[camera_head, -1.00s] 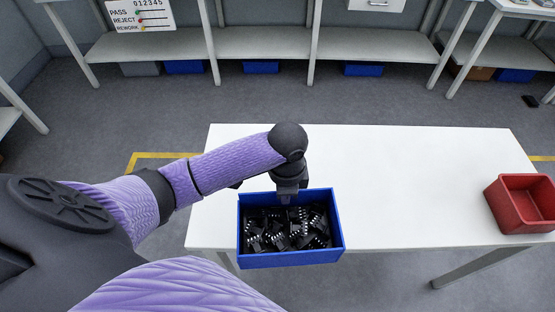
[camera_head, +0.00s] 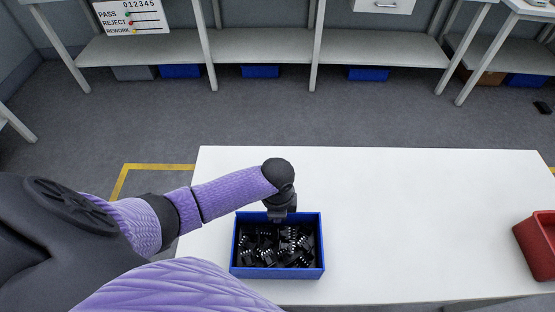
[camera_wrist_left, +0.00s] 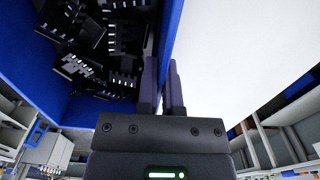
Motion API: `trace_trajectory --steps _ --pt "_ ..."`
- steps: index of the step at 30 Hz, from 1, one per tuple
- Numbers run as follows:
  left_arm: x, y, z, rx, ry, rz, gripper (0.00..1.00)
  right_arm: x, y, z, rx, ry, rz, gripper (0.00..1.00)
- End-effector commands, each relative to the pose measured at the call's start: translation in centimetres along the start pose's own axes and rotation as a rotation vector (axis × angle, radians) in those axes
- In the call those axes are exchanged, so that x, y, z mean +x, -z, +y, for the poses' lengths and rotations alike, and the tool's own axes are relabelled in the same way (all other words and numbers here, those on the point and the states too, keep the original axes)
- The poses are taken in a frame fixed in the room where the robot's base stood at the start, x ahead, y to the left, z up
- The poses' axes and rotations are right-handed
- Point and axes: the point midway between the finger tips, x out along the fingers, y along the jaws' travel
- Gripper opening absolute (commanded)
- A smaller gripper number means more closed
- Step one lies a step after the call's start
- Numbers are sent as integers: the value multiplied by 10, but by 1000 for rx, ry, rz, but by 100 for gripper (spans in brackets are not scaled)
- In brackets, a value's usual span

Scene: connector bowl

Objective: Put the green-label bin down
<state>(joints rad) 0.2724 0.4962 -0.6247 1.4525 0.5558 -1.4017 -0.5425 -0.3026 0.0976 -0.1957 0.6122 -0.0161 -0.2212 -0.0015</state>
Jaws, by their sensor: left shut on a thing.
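A blue bin (camera_head: 277,273) full of black connectors (camera_head: 275,246) is over the near left part of the white table (camera_head: 400,220) in the head view. No green label shows on the sides I see. My left gripper (camera_head: 280,213) is at the bin's far wall, shut on it. In the left wrist view the fingers (camera_wrist_left: 164,85) straddle the blue wall (camera_wrist_left: 170,30), with connectors (camera_wrist_left: 110,40) on one side and white on the other. I cannot tell whether the bin's base touches the table. My right gripper is not in view.
A red bin (camera_head: 540,245) stands at the table's right edge. The middle of the tabletop between the bins is clear. Shelving (camera_head: 260,47) with more blue bins (camera_head: 260,71) beneath stands at the back, across open floor.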

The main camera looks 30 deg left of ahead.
Motion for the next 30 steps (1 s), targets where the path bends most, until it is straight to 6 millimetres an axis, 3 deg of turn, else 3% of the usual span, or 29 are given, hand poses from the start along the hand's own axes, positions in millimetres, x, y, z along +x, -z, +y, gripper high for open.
trace_trajectory --steps 9,15,23,26,30 --pt "1 1 0 0 1 2 0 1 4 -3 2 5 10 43" --pt "1 0 0 0 1 1 42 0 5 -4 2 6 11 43" --pt "0 0 0 0 1 0 42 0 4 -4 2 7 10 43" --pt "-14 0 -1 0 3 1 42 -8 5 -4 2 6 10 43" --pt "-56 1 -1 1 5 3 42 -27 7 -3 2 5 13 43"
